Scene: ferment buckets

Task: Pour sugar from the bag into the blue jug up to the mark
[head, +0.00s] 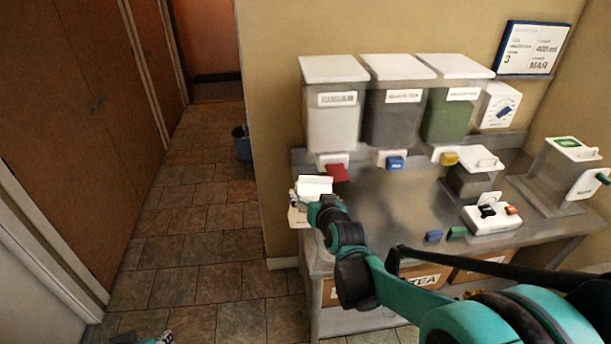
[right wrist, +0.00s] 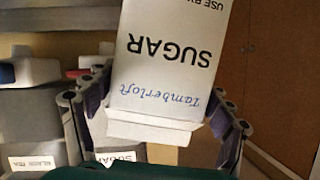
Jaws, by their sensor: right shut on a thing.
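My right gripper (head: 311,200) is at the left end of the bench. In the right wrist view its fingers (right wrist: 160,110) stand on both sides of the white sugar bag (right wrist: 165,65) and are shut on it. The bag's print, "SUGAR" and "Tamberloft", appears upside down in that view. In the head view the bag (head: 315,186) shows as a small white block beyond the gripper, partly hidden by it. I cannot make out the blue jug or its mark. A small part of my left gripper (head: 162,339) shows at the bottom edge; its fingers are not clear.
Several lidded buckets with coloured taps, including a white one (head: 332,115), stand along the back of the metal bench (head: 395,215). A white scale-like device (head: 492,217) is at right. Labelled boxes (head: 425,279) sit below. The tiled floor (head: 205,215) at left is mostly clear.

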